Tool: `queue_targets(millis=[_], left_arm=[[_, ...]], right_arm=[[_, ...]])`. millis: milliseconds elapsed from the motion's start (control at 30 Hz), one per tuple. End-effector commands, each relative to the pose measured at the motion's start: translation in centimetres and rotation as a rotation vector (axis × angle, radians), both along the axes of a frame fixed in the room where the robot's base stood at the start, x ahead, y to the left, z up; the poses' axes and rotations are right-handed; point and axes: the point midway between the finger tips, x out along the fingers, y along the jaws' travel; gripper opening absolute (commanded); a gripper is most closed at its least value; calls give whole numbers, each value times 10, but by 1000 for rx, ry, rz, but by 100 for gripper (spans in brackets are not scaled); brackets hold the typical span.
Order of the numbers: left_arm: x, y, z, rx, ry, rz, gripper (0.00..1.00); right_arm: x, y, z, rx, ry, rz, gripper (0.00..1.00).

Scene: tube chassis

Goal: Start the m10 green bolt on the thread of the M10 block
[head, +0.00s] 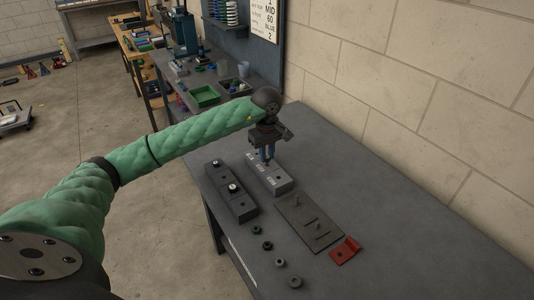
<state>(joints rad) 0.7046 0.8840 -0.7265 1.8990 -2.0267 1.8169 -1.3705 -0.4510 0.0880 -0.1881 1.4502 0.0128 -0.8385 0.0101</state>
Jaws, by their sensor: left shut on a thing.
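My left gripper (268,158) points straight down over the light grey block (276,188). This block carries small white markings and has holes in its top; it looks like the M10 block. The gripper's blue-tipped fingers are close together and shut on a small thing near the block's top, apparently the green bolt. The bolt is mostly hidden between the fingers, and its colour is too small to make out. I cannot tell whether it touches the thread. My right gripper is not in view.
A dark block (240,205) with two bright-topped pieces stands left of the light block. Several dark rings (267,245) lie near the front edge. The table's right side is clear.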

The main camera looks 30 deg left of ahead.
Motion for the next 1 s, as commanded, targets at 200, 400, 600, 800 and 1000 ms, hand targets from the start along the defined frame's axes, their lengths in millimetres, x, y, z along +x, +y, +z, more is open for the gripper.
queue_targets(millis=[200, 400, 600, 800, 1000], left_arm=[[0, 0, -7, 0, 0, 0, 0], [0, 0, -12, 1, 1, 0, 0], [0, 0, -16, 1, 1, 0, 0], [0, 0, -16, 1, 1, 0, 0], [0, 0, -16, 0, 0, 0, 44]], right_arm=[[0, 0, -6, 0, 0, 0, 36], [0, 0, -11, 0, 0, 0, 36], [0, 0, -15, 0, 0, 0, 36], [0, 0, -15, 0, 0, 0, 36], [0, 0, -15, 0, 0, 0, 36]])
